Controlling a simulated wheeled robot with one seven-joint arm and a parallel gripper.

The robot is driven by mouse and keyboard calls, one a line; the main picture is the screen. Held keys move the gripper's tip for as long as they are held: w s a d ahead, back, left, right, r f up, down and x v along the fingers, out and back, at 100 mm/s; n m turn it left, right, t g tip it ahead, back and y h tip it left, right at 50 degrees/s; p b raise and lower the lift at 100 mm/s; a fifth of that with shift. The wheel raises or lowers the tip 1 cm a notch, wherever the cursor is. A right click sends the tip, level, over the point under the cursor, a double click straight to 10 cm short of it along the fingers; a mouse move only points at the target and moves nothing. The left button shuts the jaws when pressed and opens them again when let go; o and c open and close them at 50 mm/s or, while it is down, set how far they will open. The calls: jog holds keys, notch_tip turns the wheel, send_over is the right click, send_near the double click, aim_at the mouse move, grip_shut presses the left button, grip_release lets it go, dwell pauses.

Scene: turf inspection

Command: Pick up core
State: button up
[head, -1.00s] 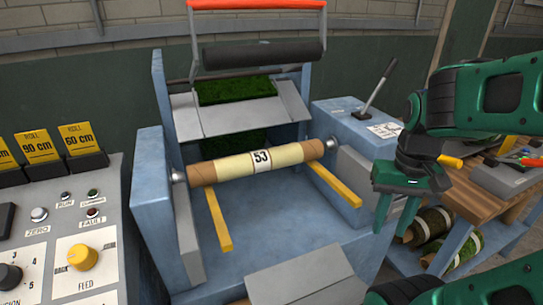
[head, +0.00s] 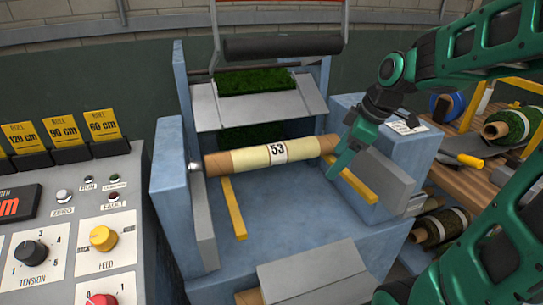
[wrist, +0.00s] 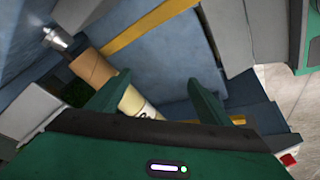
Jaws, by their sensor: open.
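The core (head: 273,153), a brown cardboard tube with a cream wrap and a "53" label, lies level across the blue machine (head: 290,205). A metal spindle (head: 196,168) meets its left end. My gripper (head: 342,165) is by the core's right end in the head view, fingers pointing down and left. In the wrist view my gripper (wrist: 160,98) is open, and the core's cream part shows between the fingers, with its brown end (wrist: 92,67) beyond the left finger. I cannot tell whether a finger touches the core. Its other end is hidden in the wrist view.
Two yellow bars (head: 233,208) reach forward below the core. A grey roller (head: 282,47) and green turf (head: 256,81) are behind it. A control panel (head: 75,230) stands at left. A wooden bench (head: 470,160) with turf rolls is at right.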

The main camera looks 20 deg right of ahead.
aim_at(281, 147)
jog(key=w+a+r+n+t+y, duration=0.25)
jog(key=w+a+n, duration=0.35)
jog(key=w+n, duration=0.3)
jog(key=shift+g, duration=0.45)
jog(key=x, duration=0.5)
jog(key=shift+w+a, duration=0.35)
jog(key=shift+w, duration=0.2)
jog(key=shift+x, duration=2.5)
jog(key=shift+w+a+r, duration=0.15)
jog(key=shift+w+r, duration=0.05)
jog(key=shift+w, duration=0.05)
jog(key=c, duration=1.5)
jog(key=shift+r, duration=0.1)
